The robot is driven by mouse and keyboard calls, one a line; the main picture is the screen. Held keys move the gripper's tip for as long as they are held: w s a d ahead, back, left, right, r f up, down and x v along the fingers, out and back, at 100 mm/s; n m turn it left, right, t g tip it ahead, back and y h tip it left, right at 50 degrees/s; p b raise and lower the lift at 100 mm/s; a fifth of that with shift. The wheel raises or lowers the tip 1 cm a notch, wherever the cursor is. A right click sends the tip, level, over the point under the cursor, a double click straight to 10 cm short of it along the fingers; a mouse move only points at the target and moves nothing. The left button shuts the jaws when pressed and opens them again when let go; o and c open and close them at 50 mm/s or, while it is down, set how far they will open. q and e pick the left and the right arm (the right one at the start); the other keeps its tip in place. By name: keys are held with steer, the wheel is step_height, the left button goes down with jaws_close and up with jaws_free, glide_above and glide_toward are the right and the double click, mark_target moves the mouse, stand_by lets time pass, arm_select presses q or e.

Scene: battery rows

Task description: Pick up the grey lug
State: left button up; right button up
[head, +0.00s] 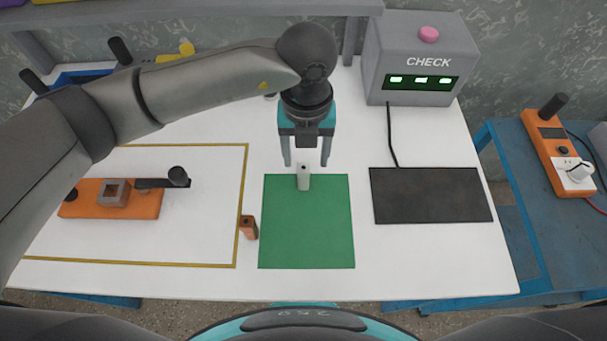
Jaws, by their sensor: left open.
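The grey lug (304,183) is a small pale upright piece with a dark spot near its top. It stands at the back edge of the green mat (306,235). My left gripper (306,162) is open, pointing down, with its two fingers to either side of the lug's top in the picture. I cannot tell whether the fingertips are level with the lug or still above it; no contact shows. My right gripper is not in view.
A small orange-brown piece (248,228) stands just left of the mat. An orange block with a black lever (140,205) lies inside the yellow outline. A dark plate (430,195) and the grey CHECK box (420,60) are at the right.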

mark_target(304, 167)
arm_select(q)
steer(key=shift+w+a+f+b, duration=0.1)
steer(key=shift+f+b, duration=0.1)
steer(key=shift+f, duration=1.2)
steer(key=shift+w+a+f+b, duration=0.1)
steer(key=shift+f+b, duration=0.1)
steer(key=shift+f, duration=1.15)
steer(key=shift+c, duration=0.2)
jaws_close()
